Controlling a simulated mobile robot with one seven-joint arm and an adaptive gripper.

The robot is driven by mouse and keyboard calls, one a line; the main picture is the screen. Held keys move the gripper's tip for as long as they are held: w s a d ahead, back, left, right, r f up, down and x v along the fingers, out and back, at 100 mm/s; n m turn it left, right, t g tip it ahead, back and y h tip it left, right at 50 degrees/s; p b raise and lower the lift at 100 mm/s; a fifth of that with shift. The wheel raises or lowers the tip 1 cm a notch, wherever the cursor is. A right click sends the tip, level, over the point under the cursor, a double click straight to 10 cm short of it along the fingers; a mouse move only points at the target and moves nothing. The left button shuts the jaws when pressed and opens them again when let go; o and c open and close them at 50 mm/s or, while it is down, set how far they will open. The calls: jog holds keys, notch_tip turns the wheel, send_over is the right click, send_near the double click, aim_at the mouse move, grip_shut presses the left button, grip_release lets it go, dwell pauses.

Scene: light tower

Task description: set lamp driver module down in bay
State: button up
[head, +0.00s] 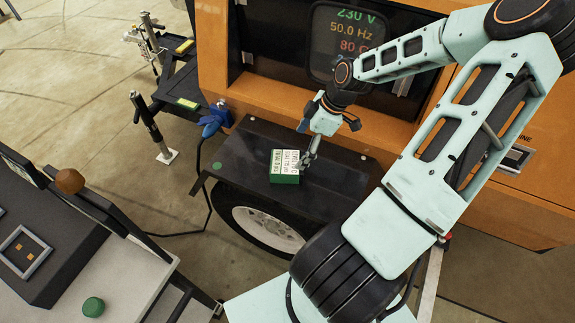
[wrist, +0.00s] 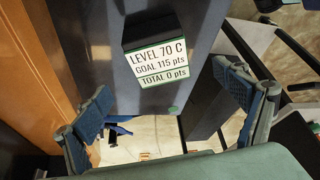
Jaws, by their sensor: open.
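My gripper (head: 308,161) is over the dark fender shelf of the orange machine in the head view, close to the right of a small green-edged sign block. In the wrist view its two blue-grey fingers (wrist: 160,88) stand wide apart with nothing held between them. I cannot make out a lamp driver module for certain in either view. A square light-rimmed frame with small orange pads (head: 25,252), possibly the bay, is on the dark console at the left of the head view, far from my gripper.
The sign block (head: 285,178) stands on the dark shelf (head: 335,180); its label (wrist: 160,62) reads "LEVEL 70 C". A blue plug (head: 213,121) with a black cable is left of the shelf. A green button (head: 93,307) and brown knob (head: 70,181) are at the left. Floor lies between.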

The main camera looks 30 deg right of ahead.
aim_at(288, 162)
jog(key=x, duration=0.9)
jog(key=shift+w+r+b, duration=0.1)
jog(key=shift+w+b, duration=0.05)
jog(key=shift+b, duration=0.15)
jog(key=shift+a+f, duration=0.15)
jog(key=shift+f, duration=0.25)
jog(key=shift+f, duration=0.25)
jog(key=shift+c, duration=0.7)
jog(key=shift+w, duration=0.1)
jog(key=c, duration=1.8)
jog(key=shift+r, duration=0.15)
